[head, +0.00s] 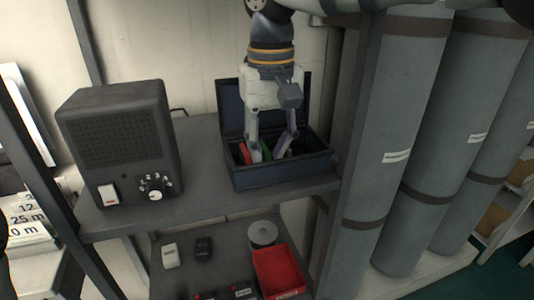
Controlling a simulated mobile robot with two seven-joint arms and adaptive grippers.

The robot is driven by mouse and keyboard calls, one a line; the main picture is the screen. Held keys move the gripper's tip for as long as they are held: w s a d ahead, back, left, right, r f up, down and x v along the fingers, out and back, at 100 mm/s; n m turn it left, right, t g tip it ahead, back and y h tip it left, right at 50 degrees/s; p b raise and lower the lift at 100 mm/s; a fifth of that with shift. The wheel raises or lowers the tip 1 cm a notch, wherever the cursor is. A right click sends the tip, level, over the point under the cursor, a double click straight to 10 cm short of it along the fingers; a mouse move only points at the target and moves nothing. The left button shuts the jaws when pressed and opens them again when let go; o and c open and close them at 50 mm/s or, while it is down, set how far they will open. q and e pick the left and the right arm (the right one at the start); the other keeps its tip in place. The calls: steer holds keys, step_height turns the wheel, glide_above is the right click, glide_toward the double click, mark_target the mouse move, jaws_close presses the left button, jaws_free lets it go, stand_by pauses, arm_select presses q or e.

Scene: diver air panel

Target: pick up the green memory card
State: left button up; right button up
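The green memory card (266,151) stands in an open dark blue box on the shelf, among other cards. Only a narrow part of it shows. My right gripper (271,150) reaches down into the box from above. Its two fingers are spread apart, one on each side of the green card. I cannot see any contact between the fingers and the card. A red card (244,153) is at the left in the box, and a greyish-purple card (283,145) is to the right of the green one. My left gripper is not in view.
The open box (283,175) has its lid raised at the back. A dark speaker unit (122,140) with a dial stands to the left on the shelf (200,195). Tall grey cylinders (395,120) stand at the right. A red tray (278,272) is on the lower shelf.

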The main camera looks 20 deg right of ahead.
steer(key=shift+w, duration=0.1)
jaws_close()
steer(key=shift+r, duration=0.1)
steer(key=shift+r, duration=0.2)
step_height(320, 180, up, 6)
steer(key=shift+r, duration=0.2)
steer(key=s+r, duration=0.3)
steer(key=s, duration=1.7)
steer(key=shift+d+r+p, duration=0.2)
steer(key=shift+d+p, duration=0.15)
steer(key=shift+p, duration=0.05)
